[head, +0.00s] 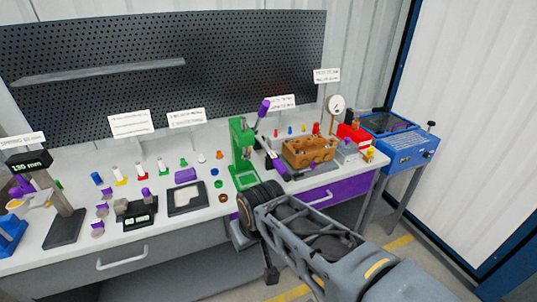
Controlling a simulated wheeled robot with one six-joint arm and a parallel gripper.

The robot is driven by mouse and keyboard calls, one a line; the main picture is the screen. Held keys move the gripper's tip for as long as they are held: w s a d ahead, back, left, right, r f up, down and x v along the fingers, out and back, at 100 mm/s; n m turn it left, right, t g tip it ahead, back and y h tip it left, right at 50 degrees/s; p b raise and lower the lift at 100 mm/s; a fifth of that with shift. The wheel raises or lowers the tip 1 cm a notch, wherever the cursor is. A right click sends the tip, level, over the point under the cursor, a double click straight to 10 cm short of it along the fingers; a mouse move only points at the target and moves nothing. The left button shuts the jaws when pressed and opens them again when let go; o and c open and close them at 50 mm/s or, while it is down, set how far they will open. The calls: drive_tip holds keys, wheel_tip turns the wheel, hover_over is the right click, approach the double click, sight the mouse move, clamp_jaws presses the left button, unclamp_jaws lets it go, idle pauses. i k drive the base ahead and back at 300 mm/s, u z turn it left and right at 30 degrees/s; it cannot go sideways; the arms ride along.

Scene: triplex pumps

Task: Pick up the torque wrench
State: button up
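I cannot identify the torque wrench with certainty. A dark bar-shaped tool with a purple grip (279,166) lies at a slant on the bench between the green press (243,141) and the brown block (311,150). It may be the wrench, but it is too small to be sure. My arm reaches in from the lower right and bends down at the bench's front edge. My gripper (270,272) seems to be the dark end below the bench top, in front of the drawers and apart from the tool. Its fingers are too small to read.
The white bench top (75,262) carries several small coloured parts, a display stand (62,205) and a dark tray (187,198). A dial gauge (336,104) stands behind the brown block. A blue machine (405,145) is at the right. A purple drawer (345,190) is below.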

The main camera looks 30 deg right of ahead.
sight(274, 159)
drive_tip(key=u, duration=0.05)
drive_tip(key=k, duration=0.45)
drive_tip(key=z, duration=1.05)
drive_tip(key=i, duration=1.1)
drive_tip(key=u, duration=0.15)
drive_tip(key=k, duration=0.5)
drive_tip(key=z, duration=1.05)
drive_tip(key=i, duration=0.75)
drive_tip(key=u, duration=0.05)
